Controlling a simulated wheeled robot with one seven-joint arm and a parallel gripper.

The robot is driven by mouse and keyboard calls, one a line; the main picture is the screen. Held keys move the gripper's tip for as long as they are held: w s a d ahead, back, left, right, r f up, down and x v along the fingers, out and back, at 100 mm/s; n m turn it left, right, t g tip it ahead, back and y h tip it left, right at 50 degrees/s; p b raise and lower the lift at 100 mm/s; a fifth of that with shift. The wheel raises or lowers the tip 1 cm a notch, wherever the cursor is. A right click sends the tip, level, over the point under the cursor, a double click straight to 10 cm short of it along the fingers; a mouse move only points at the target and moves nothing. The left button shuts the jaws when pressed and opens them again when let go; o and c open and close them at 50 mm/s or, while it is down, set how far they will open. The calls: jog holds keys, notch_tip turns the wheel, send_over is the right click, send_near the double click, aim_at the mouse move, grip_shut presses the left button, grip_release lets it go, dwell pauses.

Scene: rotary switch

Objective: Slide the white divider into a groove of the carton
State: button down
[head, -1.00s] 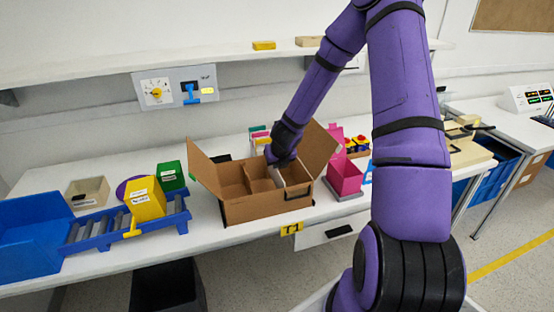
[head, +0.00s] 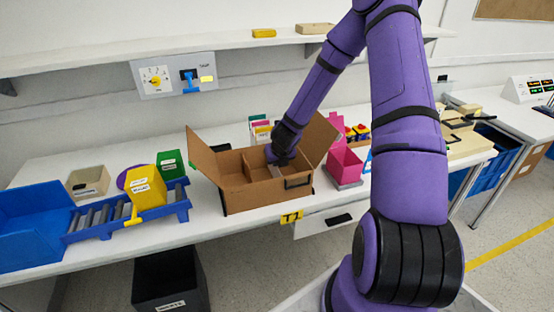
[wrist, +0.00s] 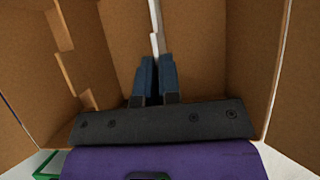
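The brown carton (head: 255,198) stands open on the white bench with its flaps spread. A brown partition stands inside it. My gripper (wrist: 157,75) reaches down into the carton's right part and is shut on the thin white divider (wrist: 155,28). In the wrist view the divider shows nearly edge-on between the two dark blue fingers. Notched brown strips (wrist: 66,62) show along the carton's left inner side in that view. In the head view my gripper (head: 279,160) hides most of the divider. Whether its lower edge sits in a groove cannot be told.
A pink bin (head: 345,166) stands close to the carton's right. A blue roller conveyor (head: 100,222) with a yellow box (head: 146,188) lies to the left. Coloured folders (head: 260,128) stand behind the carton. A shelf (head: 210,47) runs above the bench.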

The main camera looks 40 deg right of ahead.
jog(key=c, duration=1.2)
grip_release()
jog(key=shift+c, duration=0.2)
jog(key=shift+r, duration=4)
